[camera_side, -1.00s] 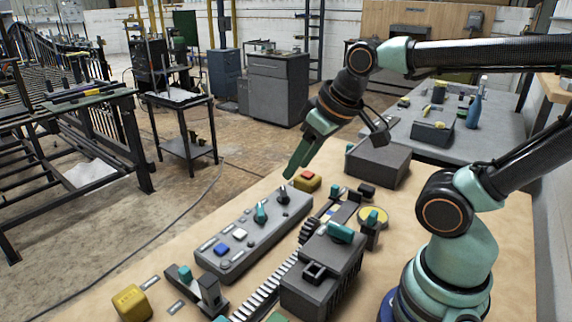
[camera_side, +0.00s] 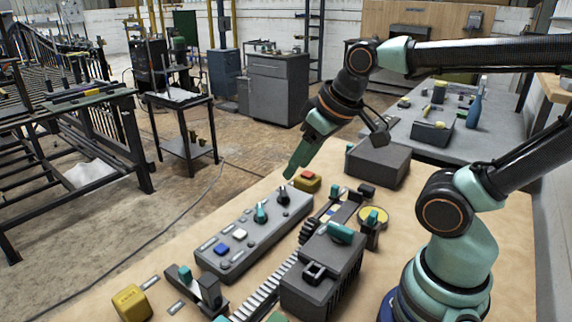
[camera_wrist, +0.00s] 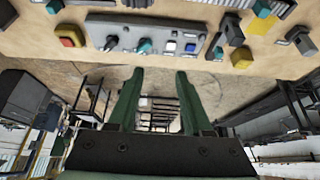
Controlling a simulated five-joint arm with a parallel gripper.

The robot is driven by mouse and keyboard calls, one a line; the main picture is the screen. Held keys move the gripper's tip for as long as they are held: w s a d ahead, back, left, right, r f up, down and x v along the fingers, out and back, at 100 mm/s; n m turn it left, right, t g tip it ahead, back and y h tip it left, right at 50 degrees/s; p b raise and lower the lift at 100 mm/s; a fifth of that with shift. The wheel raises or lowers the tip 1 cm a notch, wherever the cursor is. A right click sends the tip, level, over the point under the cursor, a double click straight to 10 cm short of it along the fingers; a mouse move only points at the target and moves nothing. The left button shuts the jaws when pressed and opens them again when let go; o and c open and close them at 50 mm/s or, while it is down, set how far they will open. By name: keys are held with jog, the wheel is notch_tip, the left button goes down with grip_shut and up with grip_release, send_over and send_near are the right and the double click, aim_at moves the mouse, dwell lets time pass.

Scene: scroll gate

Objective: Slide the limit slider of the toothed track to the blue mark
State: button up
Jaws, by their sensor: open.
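The toothed track (camera_side: 268,291) runs diagonally over the bench in the side view, beside and partly behind a dark grey housing (camera_side: 318,285). Farther along it, small coloured marks (camera_side: 331,211) show, too small to separate surely. A teal-topped part (camera_side: 335,192) stands near its far end; I cannot tell whether it is the limit slider. My gripper (camera_side: 290,174) is in the air near the far end of the grey control panel, left of the track. In the wrist view my gripper (camera_wrist: 156,74) is open with nothing between the fingers.
The grey control panel (camera_side: 222,262) has knobs and buttons and lies left of the track. A red-and-yellow button box (camera_side: 308,181) is near my fingertips. A yellow block (camera_side: 132,303) sits at the near left. A dark box (camera_side: 378,163) stands at the back.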

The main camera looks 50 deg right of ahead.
jog(key=shift+o, duration=0.6)
jog(key=g, duration=0.6)
send_over(335, 186)
notch_tip(335, 186, down, 11)
notch_tip(335, 186, down, 12)
jog(key=shift+d+r, duration=0.1)
grip_shut()
